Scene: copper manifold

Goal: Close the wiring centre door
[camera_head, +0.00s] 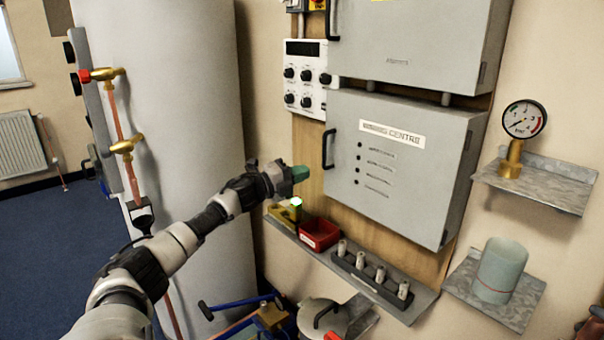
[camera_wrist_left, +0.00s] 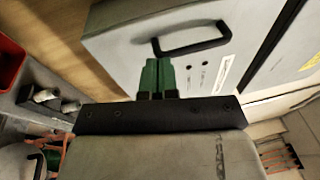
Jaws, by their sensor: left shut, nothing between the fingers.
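The wiring centre door (camera_head: 410,205) is the grey front of a wall box, with a white label reading roughly "WIRING CENTRE" and small dark dots. Its black handle (camera_head: 328,149) is upright at the left edge. No clear gap shows along the door's edges, so I cannot tell whether it is fully closed. My left gripper (camera_head: 300,174) has green fingers, shut and empty, just left of and below the handle in the head view. In the left wrist view the handle (camera_wrist_left: 195,48) lies just beyond the fingertips (camera_wrist_left: 158,68), seemingly apart from them. My right gripper is not in view.
Another grey box (camera_head: 420,45) hangs above. A white control panel (camera_head: 305,75) is at upper left. Below, a shelf (camera_head: 415,305) holds a red bin (camera_head: 318,234) and several pale cylinders. A gauge (camera_head: 524,119) and a translucent cup (camera_head: 500,270) stand right. A large cylinder (camera_head: 170,90) stands left.

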